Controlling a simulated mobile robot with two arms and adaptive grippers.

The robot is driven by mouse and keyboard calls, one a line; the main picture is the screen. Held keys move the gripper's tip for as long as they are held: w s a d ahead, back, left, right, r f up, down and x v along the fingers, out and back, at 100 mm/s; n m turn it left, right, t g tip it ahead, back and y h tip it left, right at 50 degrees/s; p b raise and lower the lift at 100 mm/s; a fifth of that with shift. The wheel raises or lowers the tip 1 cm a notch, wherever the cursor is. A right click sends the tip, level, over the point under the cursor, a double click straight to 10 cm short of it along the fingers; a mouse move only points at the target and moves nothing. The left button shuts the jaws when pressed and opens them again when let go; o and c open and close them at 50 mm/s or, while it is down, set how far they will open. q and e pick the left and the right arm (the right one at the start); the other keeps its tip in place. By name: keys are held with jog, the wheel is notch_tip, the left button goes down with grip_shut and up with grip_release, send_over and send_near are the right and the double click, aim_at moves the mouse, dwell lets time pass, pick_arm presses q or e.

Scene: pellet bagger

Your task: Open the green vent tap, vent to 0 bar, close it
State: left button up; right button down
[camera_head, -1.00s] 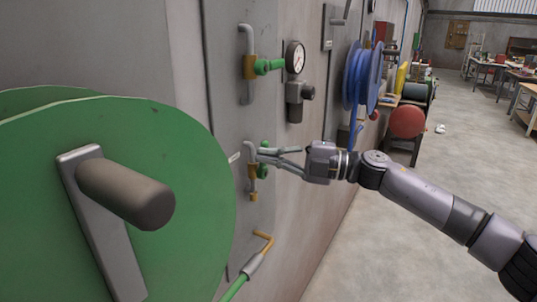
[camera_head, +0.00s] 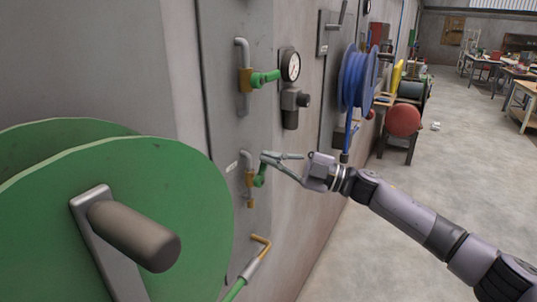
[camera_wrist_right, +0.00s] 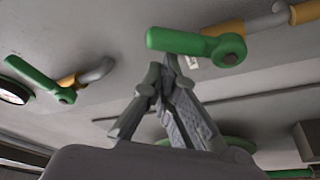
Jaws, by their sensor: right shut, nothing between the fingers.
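Two green-handled brass taps are on the grey wall panel. The lower tap (camera_head: 259,178) has its green handle angled steeply downward beside the brass body. The upper tap (camera_head: 265,78) has its handle pointing right, towards the round gauge (camera_head: 290,66), whose reading is too small to tell. My right gripper (camera_head: 265,157) is shut and empty at the top of the lower handle. In the right wrist view, the closed fingertips (camera_wrist_right: 168,62) are close by the near green handle (camera_wrist_right: 185,42); I cannot tell whether they touch. My left gripper is out of view.
A large green reel (camera_head: 120,215) with a grey crank handle fills the left foreground. A regulator (camera_head: 291,108) hangs below the gauge. A green hose (camera_head: 236,288) joins a bent brass pipe below. A blue hose reel (camera_head: 358,78) stands farther along the wall. Open floor lies right.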

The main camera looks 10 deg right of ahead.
jog(key=shift+w+d+f+m+t+h+p, duration=0.25)
jog(key=shift+w+d+f+m+t+p, duration=0.45)
jog(key=shift+m, duration=1.65)
jog(key=shift+w+d+f+m+t+h+p, duration=0.4)
jog(key=shift+m+t+p, duration=0.6)
jog(key=shift+m, duration=1.3)
jog(key=shift+w+d+f+m+t+h+p, duration=0.1)
jog(key=shift+w+d+f+m+t+p, duration=0.2)
jog(key=shift+w+f+m+t+p, duration=1.35)
jog(key=shift+s+r+m+g+b, duration=0.45)
jog(key=shift+s+r+m+b, duration=0.45)
jog(key=shift+r+b, duration=0.1)
